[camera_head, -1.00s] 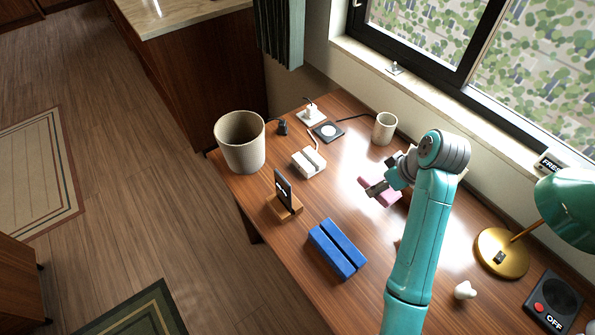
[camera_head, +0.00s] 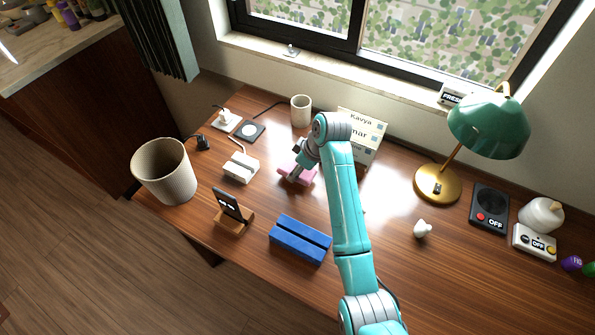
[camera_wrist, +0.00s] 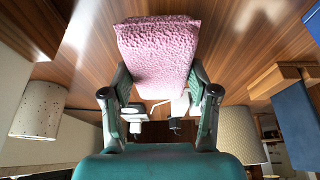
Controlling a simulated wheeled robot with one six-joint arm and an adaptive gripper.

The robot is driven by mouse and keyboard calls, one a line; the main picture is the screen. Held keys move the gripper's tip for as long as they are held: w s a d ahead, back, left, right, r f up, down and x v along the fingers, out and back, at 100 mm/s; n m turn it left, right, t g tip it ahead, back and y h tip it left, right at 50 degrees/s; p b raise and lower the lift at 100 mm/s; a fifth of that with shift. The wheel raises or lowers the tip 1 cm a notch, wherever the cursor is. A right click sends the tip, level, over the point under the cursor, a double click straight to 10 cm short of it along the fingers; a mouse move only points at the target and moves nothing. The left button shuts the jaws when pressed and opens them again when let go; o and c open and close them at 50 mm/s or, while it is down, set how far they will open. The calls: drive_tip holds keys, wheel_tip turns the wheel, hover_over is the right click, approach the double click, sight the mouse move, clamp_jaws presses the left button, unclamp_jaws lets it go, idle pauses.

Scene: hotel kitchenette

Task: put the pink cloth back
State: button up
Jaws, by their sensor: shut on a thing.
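The pink cloth (camera_head: 311,179) is a textured, folded pad; in the head view it shows small beside my gripper (camera_head: 297,172), over the middle of the wooden desk, partly hidden by the gripper. In the wrist view the pink cloth (camera_wrist: 158,50) fills the space between the two fingers of my gripper (camera_wrist: 159,78), which is shut on it. The cloth projects beyond the fingertips. I cannot tell whether it touches the desk.
A blue slotted block (camera_head: 300,240), a phone on a wooden stand (camera_head: 232,212) and a white dock (camera_head: 240,168) stand left of my arm. A bin (camera_head: 165,172) is farther left. A mug (camera_head: 300,110) and a name sign (camera_head: 362,132) stand behind. A green lamp (camera_head: 488,125) is right.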

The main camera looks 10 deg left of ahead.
drive_tip(key=shift+f, duration=0.9)
drive_tip(key=shift+f, duration=0.15)
drive_tip(key=o, duration=1.1)
drive_tip(key=v, duration=1.2)
